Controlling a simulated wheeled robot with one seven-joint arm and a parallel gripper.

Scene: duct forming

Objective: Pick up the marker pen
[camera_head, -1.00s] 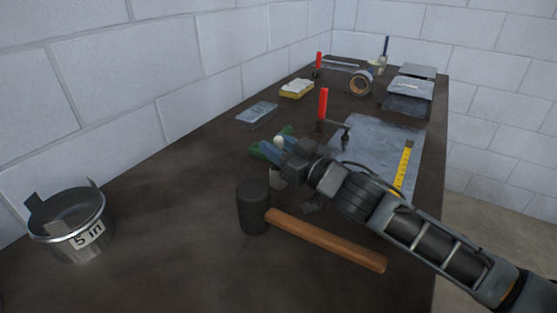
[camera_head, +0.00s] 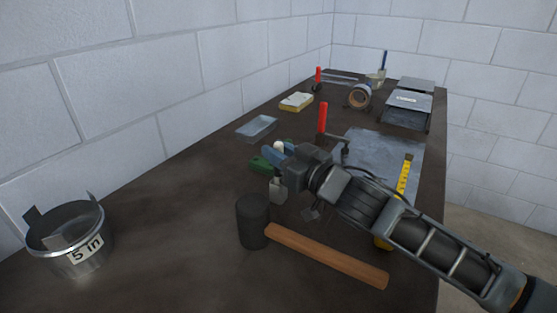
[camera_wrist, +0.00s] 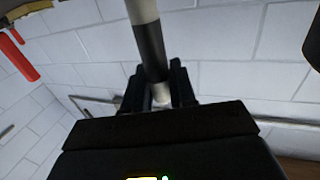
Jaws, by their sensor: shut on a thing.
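The marker pen shows in the wrist view as a pale cylinder with a black band (camera_wrist: 150,50), running up from between the fingers of my gripper (camera_wrist: 158,92). My gripper is shut on it. In the head view my gripper (camera_head: 284,162) is over the middle of the workbench, pointing left. A small white end (camera_head: 280,146), probably of the pen, shows beside the fingers. The rest of the pen is mostly hidden there. I cannot tell clearly how far its lower end is from the bench.
A black-headed mallet (camera_head: 322,257) lies in front of my gripper. Green-handled tools (camera_head: 261,165) lie just behind it. A red-handled clamp (camera_head: 322,118), sheet metal (camera_head: 372,150) and a tape measure (camera_head: 405,176) are nearby. A metal bucket (camera_head: 85,262) stands front left; the bench between is clear.

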